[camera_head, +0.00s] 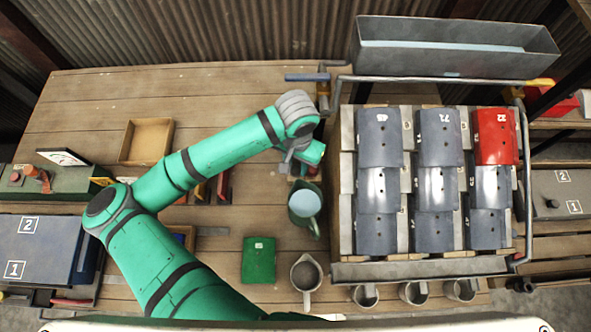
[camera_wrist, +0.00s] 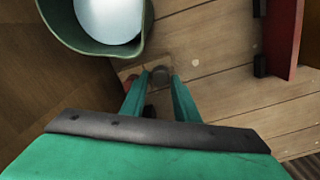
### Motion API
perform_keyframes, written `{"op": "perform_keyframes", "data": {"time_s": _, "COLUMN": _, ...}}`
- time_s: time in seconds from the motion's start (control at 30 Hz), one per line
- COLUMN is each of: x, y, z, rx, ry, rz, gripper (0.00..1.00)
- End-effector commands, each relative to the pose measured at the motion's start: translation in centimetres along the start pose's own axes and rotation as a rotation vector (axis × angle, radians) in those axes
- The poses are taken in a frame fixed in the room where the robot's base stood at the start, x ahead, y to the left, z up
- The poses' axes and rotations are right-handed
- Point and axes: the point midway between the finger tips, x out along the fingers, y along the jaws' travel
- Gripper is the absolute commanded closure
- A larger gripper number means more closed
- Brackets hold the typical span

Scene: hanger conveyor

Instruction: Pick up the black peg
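My gripper (camera_wrist: 160,82) points down at the wooden table in the wrist view, its two green fingers apart. In the head view my gripper (camera_head: 291,168) is at the end of the green arm, just above the green pitcher (camera_head: 304,207); the fingertips are too small to make out. Two small black pieces, one of them clear (camera_wrist: 260,66), sit along the red panel (camera_wrist: 284,35). I cannot tell which thing is the black peg.
The pitcher's rim (camera_wrist: 147,25) is close to my fingers in the wrist view. A rack of grey and red covers (camera_head: 379,135) stands right, with metal cups (camera_head: 366,297) below. A wooden tray (camera_head: 146,141) and green block (camera_head: 258,260) lie left. The table's upper left is clear.

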Motion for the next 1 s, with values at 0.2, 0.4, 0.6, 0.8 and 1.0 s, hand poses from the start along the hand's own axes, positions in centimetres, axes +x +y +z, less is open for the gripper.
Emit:
{"op": "perform_keyframes", "data": {"time_s": 0.2, "x": 1.9, "y": 0.0, "z": 0.0, "rx": -0.002, "ry": 0.0, "rz": 0.001, "gripper": 0.72}}
{"op": "perform_keyframes", "data": {"time_s": 0.4, "x": 2.0, "y": 0.0, "z": 0.0, "rx": 0.0, "ry": 0.001, "rz": 0.0, "gripper": 0.72}}
{"op": "perform_keyframes", "data": {"time_s": 0.6, "x": 2.0, "y": 0.1, "z": 0.0, "rx": 0.001, "ry": 0.0, "rz": 0.0, "gripper": 0.97}}
{"op": "perform_keyframes", "data": {"time_s": 0.8, "x": 2.0, "y": 0.4, "z": -0.1, "rx": 0.011, "ry": -0.002, "rz": -0.002, "gripper": 0.97}}
{"op": "perform_keyframes", "data": {"time_s": 1.0, "x": 1.4, "y": 0.4, "z": -0.1, "rx": 0.01, "ry": -0.002, "rz": -0.001, "gripper": 0.97}}
